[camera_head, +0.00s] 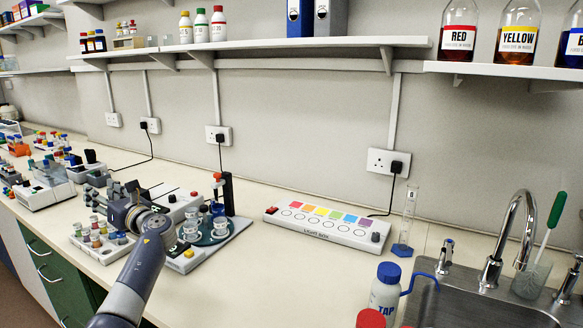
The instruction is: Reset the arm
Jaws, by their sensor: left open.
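My left arm (134,284) comes in from the bottom left and reaches over the bench. Its gripper (97,199) is open and points to the left, above the small rack of capped vials (99,238). I see nothing between its fingers, though they are small and dark in this view. A device with a black upright post, a red top and a round green tray (209,236) holding white cups stands just right of the gripper. The arm's wrist covers part of the equipment behind it. My right gripper is not in view.
A white light box (327,229) with coloured squares lies at the back. A measuring cylinder (406,220), a wash bottle (385,289) and a sink with a tap (511,240) are at the right. Racks crowd the left. The bench (282,287) is clear at front centre.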

